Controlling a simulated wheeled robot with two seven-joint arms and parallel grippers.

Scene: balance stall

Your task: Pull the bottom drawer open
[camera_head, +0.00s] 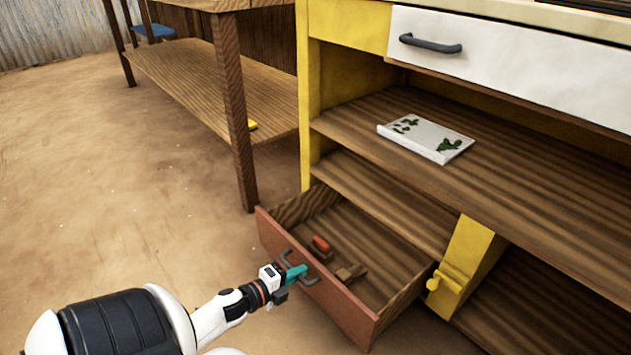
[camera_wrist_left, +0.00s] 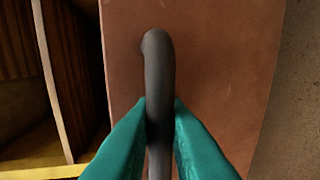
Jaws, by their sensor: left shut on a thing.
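The bottom drawer (camera_head: 325,285) stands pulled out from the yellow-framed wooden cabinet, with its reddish-brown front facing me and its inside showing. My left gripper (camera_head: 297,273) is shut on the drawer's dark handle (camera_head: 311,281). In the left wrist view the teal fingers (camera_wrist_left: 160,125) lie on both sides of the dark handle bar (camera_wrist_left: 157,70), in front of the brown drawer front (camera_wrist_left: 215,65). My right gripper is not in view.
A white upper drawer (camera_head: 500,65) with a dark handle is closed. A white tray with green marks (camera_head: 427,139) sits on the middle shelf (camera_head: 530,170). A yellow post with a knob (camera_head: 465,265) stands right of the open drawer. A wooden table (camera_head: 237,120) stands at left; the dirt floor (camera_head: 110,190) is clear.

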